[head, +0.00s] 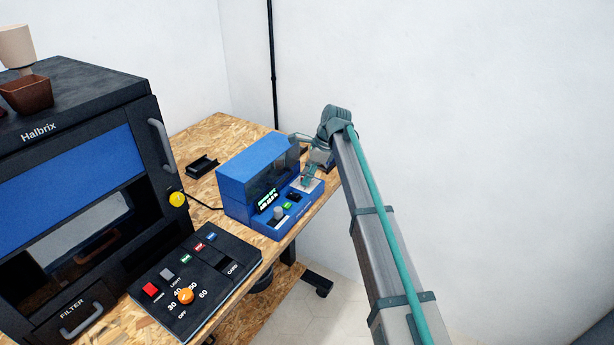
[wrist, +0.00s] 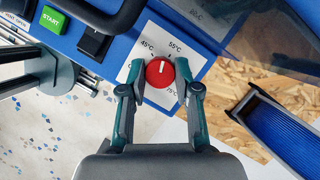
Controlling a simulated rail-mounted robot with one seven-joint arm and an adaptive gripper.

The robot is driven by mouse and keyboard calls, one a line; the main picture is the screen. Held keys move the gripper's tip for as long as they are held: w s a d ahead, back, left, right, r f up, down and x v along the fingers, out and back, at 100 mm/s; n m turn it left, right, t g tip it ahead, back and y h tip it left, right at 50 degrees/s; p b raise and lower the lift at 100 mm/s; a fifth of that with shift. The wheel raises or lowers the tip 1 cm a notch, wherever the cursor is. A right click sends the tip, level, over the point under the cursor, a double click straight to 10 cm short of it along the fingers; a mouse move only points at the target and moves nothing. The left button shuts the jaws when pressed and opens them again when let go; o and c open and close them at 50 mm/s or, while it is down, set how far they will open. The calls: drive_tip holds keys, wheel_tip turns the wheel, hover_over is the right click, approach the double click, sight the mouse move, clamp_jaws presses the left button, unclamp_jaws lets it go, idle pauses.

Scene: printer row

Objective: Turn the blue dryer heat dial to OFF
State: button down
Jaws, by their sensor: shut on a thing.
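The blue dryer (head: 240,181) stands on the chipboard bench in the head view. Its red heat dial (wrist: 160,72) sits on a white plate in the wrist view, with 45°C to its upper left, 55°C to its upper right and 75°C below. The dial's white mark points up, between 45°C and 55°C. No OFF mark is readable; the fingers cover part of the plate. My gripper (wrist: 160,88) is shut on the dial, one finger on each side. In the head view my gripper (head: 311,174) is at the dryer's right end.
A black control panel (head: 218,283) with an orange dial (head: 185,296) lies nearer, beside the large Halbrix machine (head: 75,85). A green START button (wrist: 52,19) and a black switch (wrist: 94,43) sit left of the red dial. A small black tray (head: 202,166) lies behind the dryer.

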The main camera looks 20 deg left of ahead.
drive_tip(key=n, duration=0.2)
drive_tip(key=n+g, duration=0.1)
drive_tip(key=shift+w+a+n+h, duration=0.2)
drive_tip(key=shift+n+h, duration=0.1)
drive_tip(key=shift+n, duration=0.1)
drive_tip(key=n+g+h, duration=0.1)
drive_tip(key=n, duration=0.2)
drive_tip(key=shift+n+b, duration=0.3)
drive_tip(key=n+h, duration=0.1)
drive_tip(key=n, duration=0.2)
drive_tip(key=shift+r+g, duration=0.1)
drive_tip(key=shift+g, duration=0.2)
drive_tip(key=shift+n+h+p, duration=0.5)
drive_tip(key=shift+n+p, duration=0.25)
drive_tip(key=shift+n, duration=0.35)
drive_tip(key=c, duration=0.8)
unclamp_jaws()
drive_tip(key=shift+c, duration=0.2)
